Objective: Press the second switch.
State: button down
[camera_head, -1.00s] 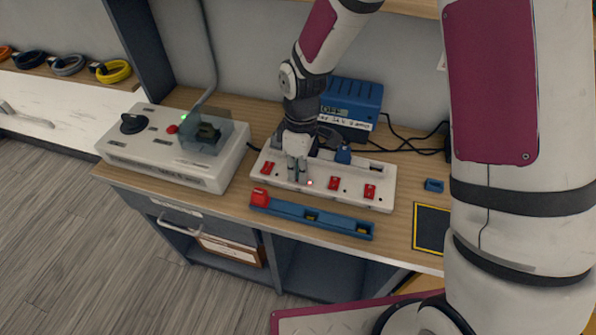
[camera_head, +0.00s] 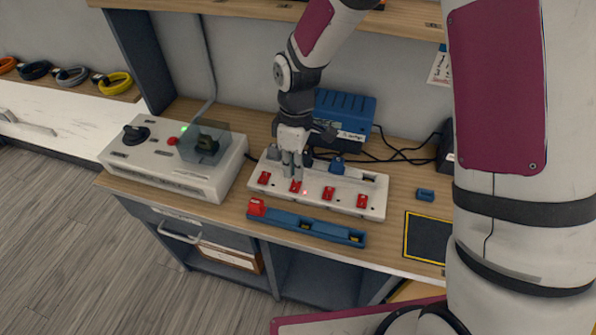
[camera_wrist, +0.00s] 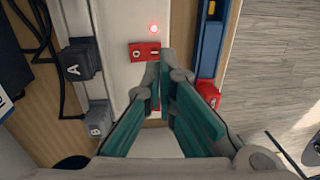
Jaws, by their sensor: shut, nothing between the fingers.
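A white switch panel (camera_head: 345,205) on the bench carries a row of several red rocker switches. The second switch from the left (camera_head: 295,186) is just below my gripper (camera_head: 292,178), and a small red light glows beside it. In the wrist view a red switch (camera_wrist: 145,51) lies just beyond the fingertips, with the glowing light (camera_wrist: 154,28) past it. My gripper's fingers (camera_wrist: 161,65) are together and empty. I cannot tell whether the tips touch the switch. The first (camera_head: 264,178), third (camera_head: 328,193) and fourth (camera_head: 362,201) switches are uncovered.
A blue rail with a red end block (camera_head: 257,207) lies in front of the panel. A blue power box (camera_head: 345,112) and cables are behind; a grey control box (camera_head: 170,165) is left.

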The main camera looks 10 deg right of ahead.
notch_tip(320, 180, up, 10)
jog(key=s, duration=0.1)
jog(key=shift+a+f, duration=0.25)
jog(key=shift+r, duration=0.1)
jog(key=s+d+r+m+t, duration=0.3)
jog(key=s+d+r+m, duration=0.3)
jog(key=s, duration=0.4)
jog(key=s+d+r+m+t, duration=0.2)
jog(key=s+d+r+m, duration=0.5)
jog(key=s+d+r, duration=0.2)
jog(key=shift+s+d+r+m+t+h, duration=0.2)
jog(key=shift+s+d+m+t+h, duration=0.15)
jog(key=shift+s, duration=0.25)
